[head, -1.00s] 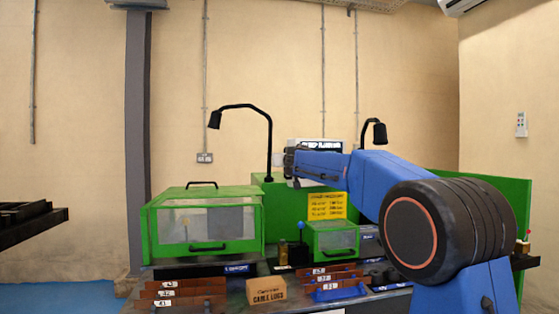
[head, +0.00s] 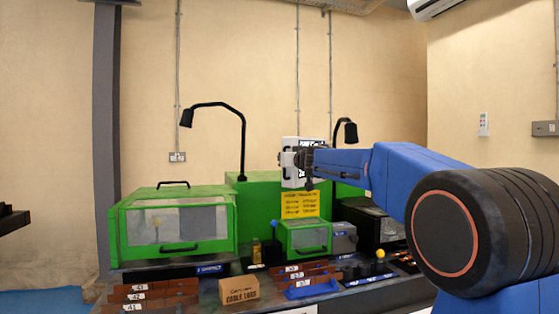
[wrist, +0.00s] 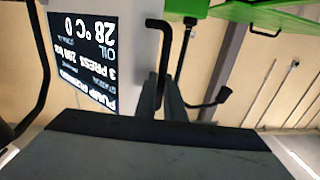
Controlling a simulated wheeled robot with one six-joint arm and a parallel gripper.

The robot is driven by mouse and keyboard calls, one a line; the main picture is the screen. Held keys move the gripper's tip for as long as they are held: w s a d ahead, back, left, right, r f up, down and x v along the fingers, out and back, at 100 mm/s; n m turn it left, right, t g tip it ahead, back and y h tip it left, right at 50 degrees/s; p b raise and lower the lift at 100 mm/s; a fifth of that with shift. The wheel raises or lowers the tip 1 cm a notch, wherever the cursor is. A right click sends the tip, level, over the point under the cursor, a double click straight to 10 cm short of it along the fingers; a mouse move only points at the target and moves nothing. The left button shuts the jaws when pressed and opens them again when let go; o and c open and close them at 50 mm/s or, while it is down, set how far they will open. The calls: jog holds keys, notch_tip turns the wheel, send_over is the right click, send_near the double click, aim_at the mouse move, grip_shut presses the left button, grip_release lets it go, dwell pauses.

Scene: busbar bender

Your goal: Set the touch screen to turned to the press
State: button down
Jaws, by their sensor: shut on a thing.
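The touch screen (head: 289,176) is a white-edged box above the green press unit in the head view, partly hidden behind my gripper. Its dark display (wrist: 84,50) shows upside down in the wrist view, with white text including "3 PRESS 200 kN" and "OIL 28°C". A black bent handle (wrist: 162,58) stands beside the display. My gripper (head: 306,160) is at the screen's right side in the head view, shut on what appears to be the screen's handle.
A large green guarded machine (head: 122,235) stands at the left and a small green guard box (head: 306,238) below the screen. Black lamps (head: 187,117) arch above. A cardboard box (head: 239,290) and brown labelled bars (head: 150,297) lie on the bench front.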

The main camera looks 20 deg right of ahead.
jog(key=shift+s+d+f, duration=0.15)
jog(key=shift+s+d, duration=0.05)
jog(key=shift+d, duration=0.3)
jog(key=c, duration=2.1)
grip_release()
